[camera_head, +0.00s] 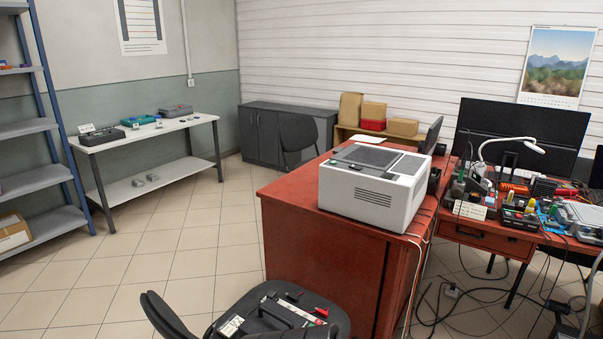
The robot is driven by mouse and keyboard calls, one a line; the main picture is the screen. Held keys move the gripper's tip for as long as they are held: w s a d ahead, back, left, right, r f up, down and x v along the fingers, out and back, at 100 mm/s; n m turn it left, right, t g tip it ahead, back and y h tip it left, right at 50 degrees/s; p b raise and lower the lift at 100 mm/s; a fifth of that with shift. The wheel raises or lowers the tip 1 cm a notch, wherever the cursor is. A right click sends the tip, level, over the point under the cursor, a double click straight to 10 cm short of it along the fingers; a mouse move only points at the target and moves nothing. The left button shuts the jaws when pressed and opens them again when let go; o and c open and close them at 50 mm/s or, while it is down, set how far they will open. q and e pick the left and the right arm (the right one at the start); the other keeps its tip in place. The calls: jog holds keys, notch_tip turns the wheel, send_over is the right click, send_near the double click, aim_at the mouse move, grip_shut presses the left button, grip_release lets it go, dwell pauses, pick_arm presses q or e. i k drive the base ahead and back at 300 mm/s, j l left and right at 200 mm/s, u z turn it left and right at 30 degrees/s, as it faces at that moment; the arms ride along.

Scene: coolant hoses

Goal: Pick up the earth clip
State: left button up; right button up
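I cannot make out an earth clip with certainty in the head view. A small red item (321,311) lies on a black case (268,325) on the chair at the bottom; it is too small to identify. Several small tools and parts crowd the red desk at the right, and small items lie on the white table at the left, also too small to tell apart. Neither of my grippers shows in this view.
A grey-white box-shaped machine (345,203) stands on the red desk (290,215). The black chair (170,317) is in front. A white table (158,130) stands at the left beside metal shelves (30,182). Cables (440,300) lie under the right desk. Tiled floor (150,240) is clear at left.

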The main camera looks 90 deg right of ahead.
aim_at(554, 209)
jog(key=z, duration=0.45)
jog(key=l+z, duration=0.15)
jog(key=z, duration=0.8)
jog(key=l+z, duration=0.15)
jog(key=z, duration=0.8)
jog(key=i+l+z, duration=0.1)
jog(key=z, duration=0.35)
jog(key=i+l+z, duration=0.15)
jog(key=z, duration=0.3)
jog(key=i+l+z, duration=0.1)
jog(key=z, duration=0.35)
jog(key=i+z, duration=0.25)
jog(key=z, duration=0.2)
